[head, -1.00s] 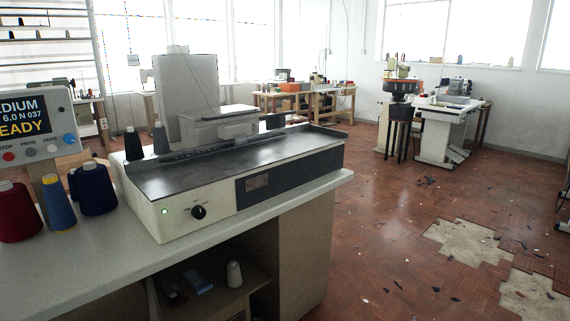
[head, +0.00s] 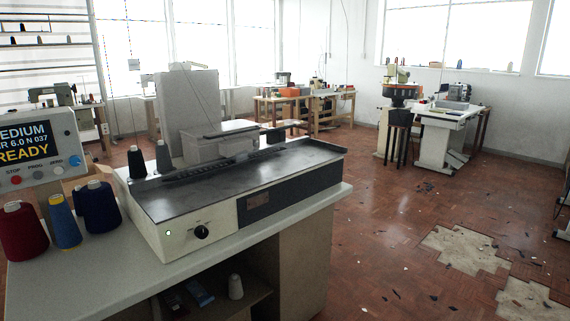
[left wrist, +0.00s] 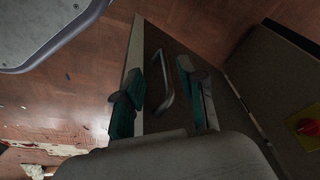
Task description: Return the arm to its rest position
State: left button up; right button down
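My left gripper (left wrist: 158,90) shows in the left wrist view with its two teal and dark fingers spread apart. A metal bar handle (left wrist: 187,82) on a dark panel (left wrist: 158,45) shows between the fingers. I cannot tell how far the handle is from them, and nothing is seen gripped. Neither arm nor gripper shows in the head view, so my right gripper is out of sight. The buttonhole machine (head: 235,190) stands on the counter (head: 110,255) with its green lamp lit. The display (head: 35,145) at the left reads READY.
Red (head: 22,232), blue (head: 64,222) and navy (head: 97,208) thread cones stand at the counter's left. A white cone (head: 235,287) is on the shelf below. A red knob (left wrist: 304,126) is at the right in the wrist view. Open floor (head: 390,210) lies right of the counter.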

pick_arm(q)
jog(key=s+a+f+p, duration=0.1)
jog(key=s+f+p, duration=0.2)
jog(key=s+p, duration=0.3)
jog(key=s+a+f+g+p, duration=0.1)
jog(key=s+a+f+p, duration=0.1)
jog(key=s+f+p, duration=0.2)
jog(key=s+p, duration=0.3)
jog(key=s, duration=0.5)
jog(key=shift+s+f+g, duration=0.3)
jog(key=shift+s, duration=0.05)
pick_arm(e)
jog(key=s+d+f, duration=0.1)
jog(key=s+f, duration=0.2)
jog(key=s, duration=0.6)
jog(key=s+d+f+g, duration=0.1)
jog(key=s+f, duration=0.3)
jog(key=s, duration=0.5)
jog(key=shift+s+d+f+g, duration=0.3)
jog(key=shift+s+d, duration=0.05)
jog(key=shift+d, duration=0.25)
pick_arm(q)
jog(key=shift+a, duration=0.1)
